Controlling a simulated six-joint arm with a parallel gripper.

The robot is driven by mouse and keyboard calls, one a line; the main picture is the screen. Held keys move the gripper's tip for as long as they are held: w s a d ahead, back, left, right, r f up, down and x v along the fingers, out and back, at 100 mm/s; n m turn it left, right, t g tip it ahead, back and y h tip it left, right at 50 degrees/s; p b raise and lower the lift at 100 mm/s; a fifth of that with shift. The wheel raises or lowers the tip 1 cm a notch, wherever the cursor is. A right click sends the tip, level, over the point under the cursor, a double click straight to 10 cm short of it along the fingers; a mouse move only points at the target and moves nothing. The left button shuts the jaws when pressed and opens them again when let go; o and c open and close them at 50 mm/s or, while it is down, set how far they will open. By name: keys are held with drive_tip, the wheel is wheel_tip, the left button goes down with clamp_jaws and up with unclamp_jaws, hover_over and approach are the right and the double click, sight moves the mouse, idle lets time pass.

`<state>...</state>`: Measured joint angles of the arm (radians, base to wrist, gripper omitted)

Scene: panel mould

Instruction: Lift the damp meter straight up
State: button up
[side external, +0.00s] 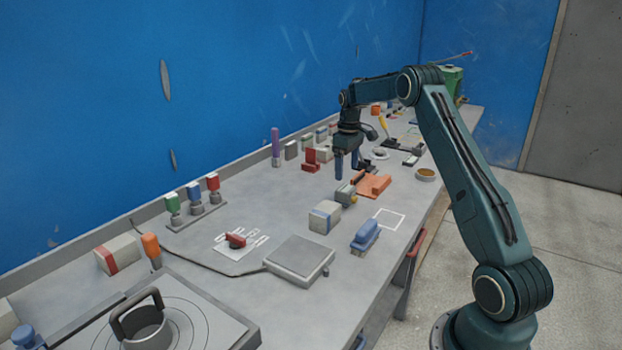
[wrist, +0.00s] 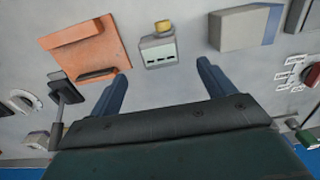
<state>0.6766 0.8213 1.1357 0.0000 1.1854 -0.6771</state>
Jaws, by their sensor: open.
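What looks like the damp meter is a small grey-green block with a yellow knob (side external: 345,194) on the bench beside an orange plate. In the wrist view the meter (wrist: 158,51) lies just beyond my fingertips, its face with small dark marks toward me and the yellow knob on its far side. My gripper (side external: 347,175) is open and empty, with its blue fingers pointing down above the bench, behind the meter in the side view. In the wrist view the gripper (wrist: 162,72) has its fingertips to either side of the meter's line, apart from it.
The orange plate (side external: 373,185) lies close beside the meter. A beige and blue block (side external: 324,217) and a blue object (side external: 365,236) stand nearer the camera. A red holder (side external: 311,161) stands toward the blue wall.

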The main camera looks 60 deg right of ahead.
sight(346, 188)
drive_tip(key=shift+f, duration=1.55)
drive_tip(key=shift+f, duration=0.15)
drive_tip(key=shift+f, duration=2.45)
drive_tip(key=shift+c, duration=0.4)
drive_tip(key=shift+r, duration=0.1)
drive_tip(key=c, duration=1.2)
drive_tip(key=shift+c, duration=0.2)
drive_tip(key=shift+r, duration=0.15)
wheel_tip(346, 188, up, 20)
